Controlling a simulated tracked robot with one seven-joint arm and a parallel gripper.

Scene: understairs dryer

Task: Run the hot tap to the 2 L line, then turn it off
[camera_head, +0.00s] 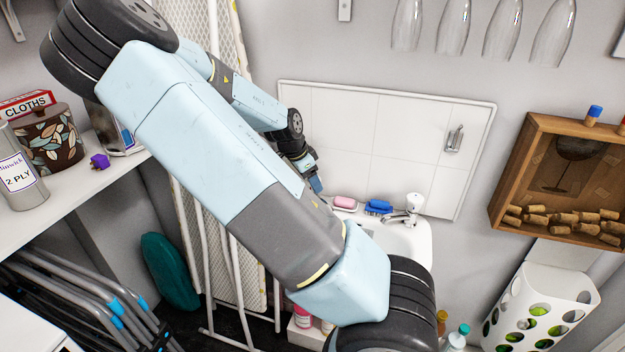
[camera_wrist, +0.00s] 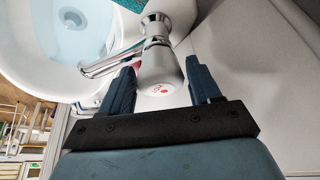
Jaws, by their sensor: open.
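In the wrist view the hot tap (camera_wrist: 156,55) has a chrome body and spout and a white, rounded head with a red mark on its end. My gripper (camera_wrist: 160,72) is open, with one finger on each side of the tap head; I cannot tell whether either finger touches it. The spout points left over the white basin (camera_wrist: 25,62). A pale blue round area (camera_wrist: 88,28) shows in the basin; I cannot tell if it is water or a vessel. No 2 L line is readable. In the head view my gripper (camera_head: 316,186) is partly hidden by my arm.
In the head view another chrome tap (camera_head: 405,212) stands on the basin, right of a blue brush (camera_head: 378,207) and pink soap (camera_head: 345,202). A wooden cork box (camera_head: 497,205) hangs at right. A shelf (camera_head: 95,185) with tins is at left. My arm hides much of the basin.

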